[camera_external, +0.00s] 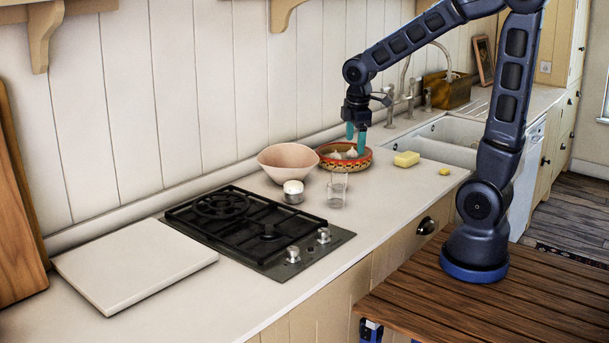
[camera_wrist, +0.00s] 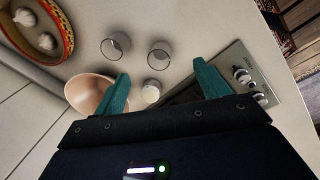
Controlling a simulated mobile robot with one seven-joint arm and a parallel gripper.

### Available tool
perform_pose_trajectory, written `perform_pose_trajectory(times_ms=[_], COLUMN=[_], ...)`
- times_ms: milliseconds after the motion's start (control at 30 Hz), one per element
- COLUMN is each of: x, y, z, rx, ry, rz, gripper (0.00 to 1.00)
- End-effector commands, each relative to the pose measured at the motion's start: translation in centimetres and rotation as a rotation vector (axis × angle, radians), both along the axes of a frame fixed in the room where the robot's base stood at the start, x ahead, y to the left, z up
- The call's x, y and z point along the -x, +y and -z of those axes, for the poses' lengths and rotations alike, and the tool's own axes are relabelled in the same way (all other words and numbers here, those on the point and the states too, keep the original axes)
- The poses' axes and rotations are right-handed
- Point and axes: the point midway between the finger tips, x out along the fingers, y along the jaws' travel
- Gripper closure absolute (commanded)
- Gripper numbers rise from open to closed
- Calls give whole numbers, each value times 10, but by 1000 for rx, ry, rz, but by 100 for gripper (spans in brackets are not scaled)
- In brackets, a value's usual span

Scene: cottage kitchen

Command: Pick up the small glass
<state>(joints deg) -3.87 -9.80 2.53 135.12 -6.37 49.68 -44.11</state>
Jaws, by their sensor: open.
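Two clear glasses stand close together on the counter. One glass (camera_external: 336,197) is at the front, and the other (camera_external: 341,180) shows faintly just behind it. In the wrist view they appear as a left glass (camera_wrist: 115,46) and a right glass (camera_wrist: 159,55); I cannot tell which is the small one. My gripper (camera_external: 356,138) is open and empty, with teal fingers pointing down, raised above the counter. In the wrist view the right glass lies between and beyond the fingertips (camera_wrist: 161,72). Nothing touches the fingers.
A white-topped jar (camera_external: 293,190) and a pink bowl (camera_external: 289,161) stand left of the glasses. A patterned dish (camera_external: 324,165) with garlic is behind them. A gas hob (camera_external: 245,222) lies at the left.

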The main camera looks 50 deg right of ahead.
Motion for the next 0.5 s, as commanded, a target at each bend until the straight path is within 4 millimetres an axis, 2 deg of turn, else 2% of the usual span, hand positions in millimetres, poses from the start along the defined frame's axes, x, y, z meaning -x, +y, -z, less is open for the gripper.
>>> perform_pose_trajectory(times_ms=[100, 300, 500], x=[-19, -45, -56], y=[7, 16, 21], z=[23, 57, 75], rx=[22, 43, 51], ry=[54, 124, 160], rz=[-123, -307, -404], gripper=[26, 26, 26])
